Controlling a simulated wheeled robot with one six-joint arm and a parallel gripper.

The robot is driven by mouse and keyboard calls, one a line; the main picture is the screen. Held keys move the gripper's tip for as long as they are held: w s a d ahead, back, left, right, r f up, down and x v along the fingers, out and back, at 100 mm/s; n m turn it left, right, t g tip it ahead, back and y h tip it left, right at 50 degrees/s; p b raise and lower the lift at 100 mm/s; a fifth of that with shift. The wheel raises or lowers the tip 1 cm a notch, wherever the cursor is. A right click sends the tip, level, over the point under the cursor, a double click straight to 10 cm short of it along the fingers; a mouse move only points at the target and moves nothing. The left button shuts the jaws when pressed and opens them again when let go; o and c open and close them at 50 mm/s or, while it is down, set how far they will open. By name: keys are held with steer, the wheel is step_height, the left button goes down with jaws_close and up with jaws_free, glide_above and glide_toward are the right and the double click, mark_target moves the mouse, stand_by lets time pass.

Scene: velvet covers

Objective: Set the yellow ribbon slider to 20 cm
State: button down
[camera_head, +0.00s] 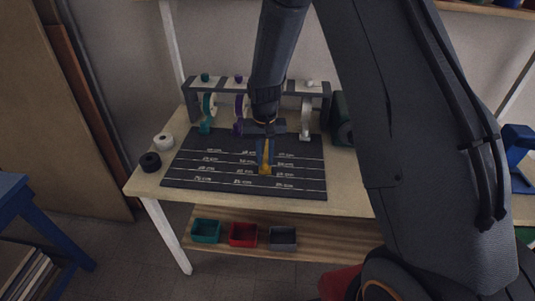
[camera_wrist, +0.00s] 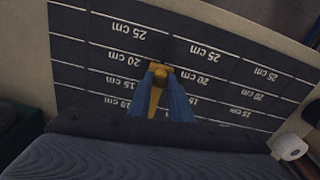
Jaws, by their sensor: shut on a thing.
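The yellow ribbon slider (camera_head: 265,171) is on the dark measuring mat (camera_head: 200,180), level with the 20 cm row of labels. In the wrist view the slider's yellow end (camera_wrist: 160,70) lies between two 20 cm labels, with the 25 cm row beyond it. I cannot tell whether it sits exactly on the line. The yellow ribbon runs back from it between my fingers. My gripper (camera_head: 266,156) has blue fingers, also seen in the wrist view (camera_wrist: 162,97), shut on the slider from either side. The yellow spool is hidden behind my arm.
A rack (camera_head: 317,88) at the back of the table holds a teal spool (camera_head: 208,108), a purple spool (camera_head: 239,108) and a white spool (camera_head: 306,118). A black roll (camera_head: 150,161) and a white roll (camera_head: 163,140) stand left of the mat. Small bins (camera_head: 243,234) sit below.

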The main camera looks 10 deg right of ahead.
mark_target(265, 161)
steer(key=shift+s, duration=0.1)
steer(key=c, duration=1.6)
jaws_free()
steer(key=shift+r+b, duration=1.15)
steer(key=shift+r, duration=2.75)
steer(key=s+d+r, duration=0.1)
steer(key=s+d, duration=0.1)
steer(key=s, duration=0.4)
steer(key=s+d+r+n+t, duration=0.1)
steer(key=s+d, duration=0.1)
steer(key=s, duration=0.5)
steer(key=s+d+r+n+b, duration=0.1)
steer(key=s+d+r, duration=0.1)
steer(key=s, duration=0.5)
steer(key=shift+s, duration=0.2)
